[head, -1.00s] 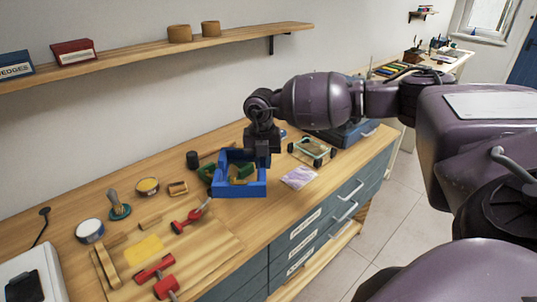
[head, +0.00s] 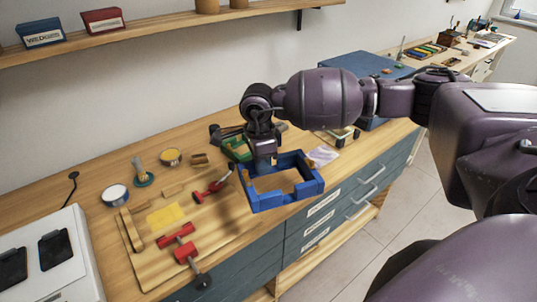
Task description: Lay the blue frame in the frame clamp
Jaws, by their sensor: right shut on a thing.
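The blue frame (head: 254,199) is an open rectangle in the middle of the head view. My right gripper (head: 272,158) is shut on its far side and holds it near the front edge of the bench. The frame looks raised, with its near side overlapping the bench edge in the picture. A pale-framed piece with dark knobs (head: 341,136) is partly hidden behind my right arm; I cannot tell whether it is the frame clamp. A green piece (head: 237,150) lies behind and left of the frame. My left gripper is not in view.
A red-handled tool (head: 213,187) lies left of the frame. A pale lilac cloth (head: 323,155) lies right of the frame. A blue box (head: 355,66) stands behind my arm.

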